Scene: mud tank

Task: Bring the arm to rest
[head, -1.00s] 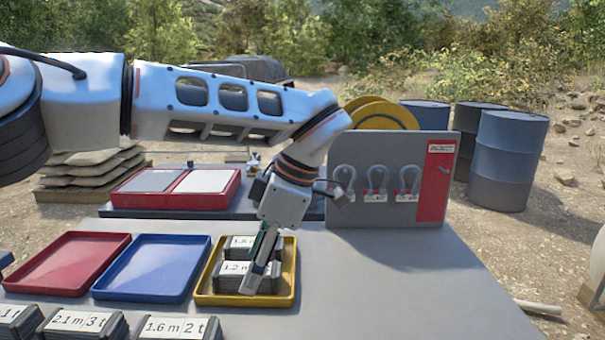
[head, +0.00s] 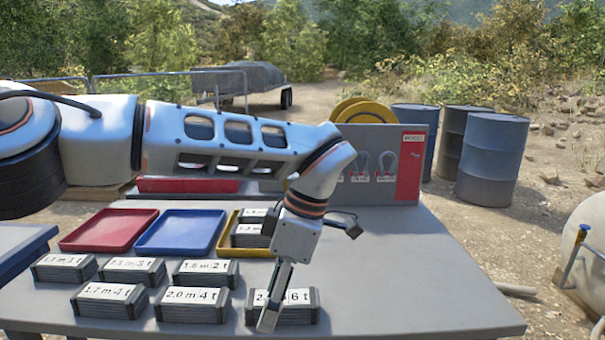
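My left arm comes in from the left and bends down at the wrist. My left gripper (head: 269,318) points down near the front of the grey table (head: 400,270). Its fingers overlap a dark bundle (head: 300,306) labelled with 6 t and hide part of its label. I cannot tell whether they touch it. The fingers are seen edge-on, so their opening does not show. My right gripper is not in view.
Several labelled bundles, such as the 2.0 m 4 t one (head: 192,304), lie on the table. Behind them are a red tray (head: 108,231), a blue tray (head: 180,233) and a yellow tray (head: 226,246) holding bundles. A shackle panel (head: 402,185) stands behind. The table's right side is clear.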

